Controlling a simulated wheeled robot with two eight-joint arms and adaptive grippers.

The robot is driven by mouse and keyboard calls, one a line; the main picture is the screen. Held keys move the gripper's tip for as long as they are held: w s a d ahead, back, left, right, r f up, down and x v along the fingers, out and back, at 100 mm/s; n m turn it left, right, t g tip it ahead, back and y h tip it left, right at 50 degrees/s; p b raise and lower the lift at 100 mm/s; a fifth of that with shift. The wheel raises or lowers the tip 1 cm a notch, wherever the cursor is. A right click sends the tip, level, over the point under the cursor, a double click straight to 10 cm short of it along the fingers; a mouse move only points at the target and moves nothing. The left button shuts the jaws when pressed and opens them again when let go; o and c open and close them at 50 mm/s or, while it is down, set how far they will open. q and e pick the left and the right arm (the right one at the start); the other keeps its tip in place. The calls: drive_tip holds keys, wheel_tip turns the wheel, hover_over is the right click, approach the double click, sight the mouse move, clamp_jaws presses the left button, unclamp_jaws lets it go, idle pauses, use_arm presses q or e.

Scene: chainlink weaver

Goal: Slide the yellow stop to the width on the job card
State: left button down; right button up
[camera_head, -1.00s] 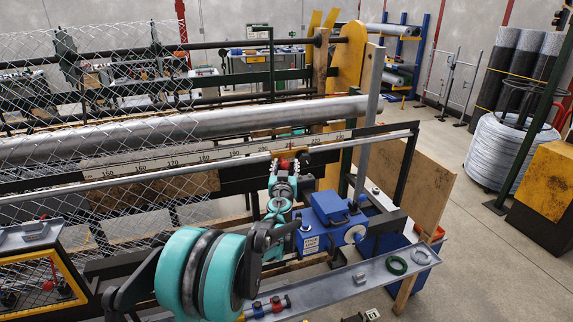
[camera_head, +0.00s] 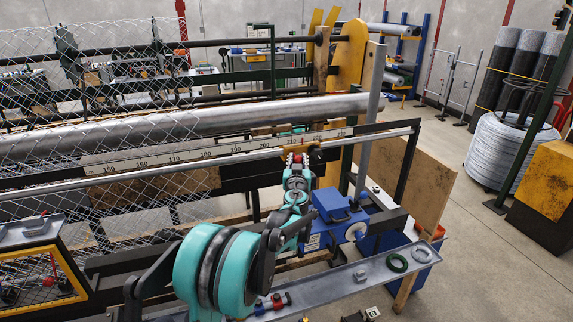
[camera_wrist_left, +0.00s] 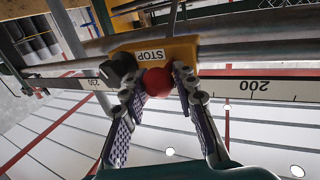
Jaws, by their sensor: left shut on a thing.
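The yellow stop (camera_wrist_left: 165,50), lettered STOP, sits on the rail in the left wrist view. A red ball knob (camera_wrist_left: 158,82) and a black knob (camera_wrist_left: 118,68) are on it. My left gripper (camera_wrist_left: 156,84) is shut on the red knob, one finger on each side. In the head view my left gripper (camera_head: 296,160) is at the rail's right part and hides most of the stop. The scale (camera_head: 195,153) has a small red mark near the gripper. In the wrist view the stop stands between the 200 and 230 figures. I cannot make out a job card.
Chain-link mesh (camera_head: 90,90) hangs over the left of the machine. A blue unit (camera_head: 330,207) stands just right of my left arm.

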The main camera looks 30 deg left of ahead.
use_arm(q)
drive_tip(key=w+d+b, duration=0.1)
drive_tip(key=w+d, duration=0.6)
drive_tip(key=w, duration=0.1)
drive_tip(key=shift+w+d, duration=0.25)
drive_tip(key=shift+w, duration=0.05)
drive_tip(key=c, duration=1.2)
unclamp_jaws()
drive_tip(key=shift+s, duration=0.1)
drive_tip(key=v, duration=1.2)
